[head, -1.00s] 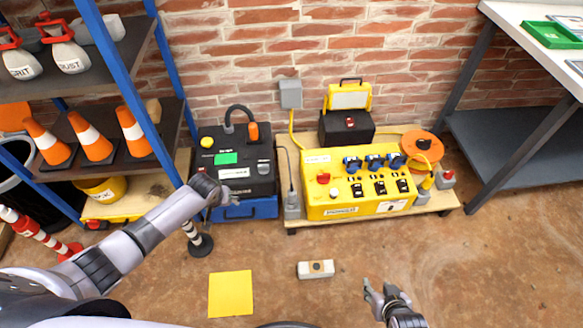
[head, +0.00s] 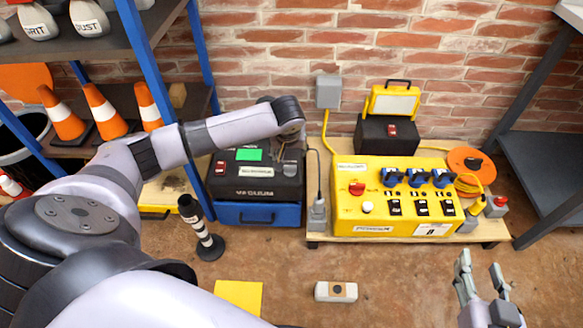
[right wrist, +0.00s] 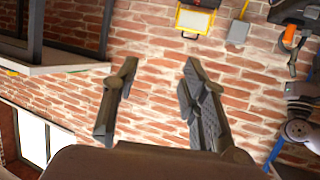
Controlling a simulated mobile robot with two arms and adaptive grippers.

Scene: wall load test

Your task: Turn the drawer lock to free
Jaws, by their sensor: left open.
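A blue drawer unit (head: 258,215) stands on the floor, its front closed. On it sits a black vacuum box (head: 240,193) with a green label and a red switch. A small grey fitting (head: 290,169) shows at the box's right side; I cannot tell whether it is the drawer lock or how it is turned. My left gripper (head: 297,136) is open above the box's right part, mostly hidden by its wrist. My right gripper (head: 481,272) is open and empty at the lower right; its spread fingers also show in the right wrist view (right wrist: 155,95).
A yellow power panel (head: 395,205) stands on a low wooden platform right of the drawer unit. A blue-framed shelf (head: 147,70) with cones is at left. A white box (head: 336,291) and yellow sheet (head: 238,297) lie on the floor.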

